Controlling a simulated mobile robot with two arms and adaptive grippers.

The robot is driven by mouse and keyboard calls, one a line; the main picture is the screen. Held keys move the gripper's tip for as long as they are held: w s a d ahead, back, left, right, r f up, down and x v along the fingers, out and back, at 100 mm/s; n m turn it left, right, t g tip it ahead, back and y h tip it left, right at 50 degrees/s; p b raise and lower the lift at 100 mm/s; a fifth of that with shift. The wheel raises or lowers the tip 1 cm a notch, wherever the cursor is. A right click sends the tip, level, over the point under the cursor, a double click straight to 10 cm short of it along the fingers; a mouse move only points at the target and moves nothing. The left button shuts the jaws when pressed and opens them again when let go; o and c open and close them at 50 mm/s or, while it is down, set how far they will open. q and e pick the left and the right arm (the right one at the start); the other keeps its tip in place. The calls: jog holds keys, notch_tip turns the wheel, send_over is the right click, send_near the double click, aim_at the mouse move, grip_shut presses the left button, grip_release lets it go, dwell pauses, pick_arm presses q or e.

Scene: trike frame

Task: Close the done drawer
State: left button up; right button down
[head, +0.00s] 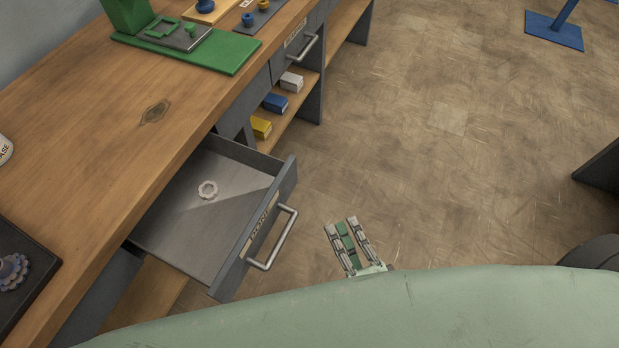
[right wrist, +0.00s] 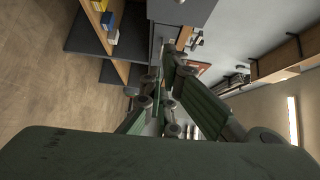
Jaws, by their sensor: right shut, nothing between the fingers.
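The done drawer (head: 182,232) is pulled out from under the wooden workbench in the head view. Its grey front carries a "DONE" label (head: 259,224) and a metal bar handle (head: 285,240). My left gripper is not in view.
A second, shut drawer (head: 295,45) with a bar handle sits farther along the bench. A shelf beside the done drawer holds yellow, blue and white boxes (head: 275,103). A green fixture (head: 190,45) stands on the workbench (head: 110,130).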

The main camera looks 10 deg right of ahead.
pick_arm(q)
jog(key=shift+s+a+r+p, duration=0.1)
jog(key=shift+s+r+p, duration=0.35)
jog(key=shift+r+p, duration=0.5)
pick_arm(e)
jog(key=w+a+r, duration=0.1)
jog(key=w+a, duration=0.3)
jog(key=w, duration=0.8)
jog(key=shift+w+a+m, duration=0.15)
jog(key=shift+w+m, duration=0.15)
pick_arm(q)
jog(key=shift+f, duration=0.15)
pick_arm(e)
jog(key=shift+a, duration=0.1)
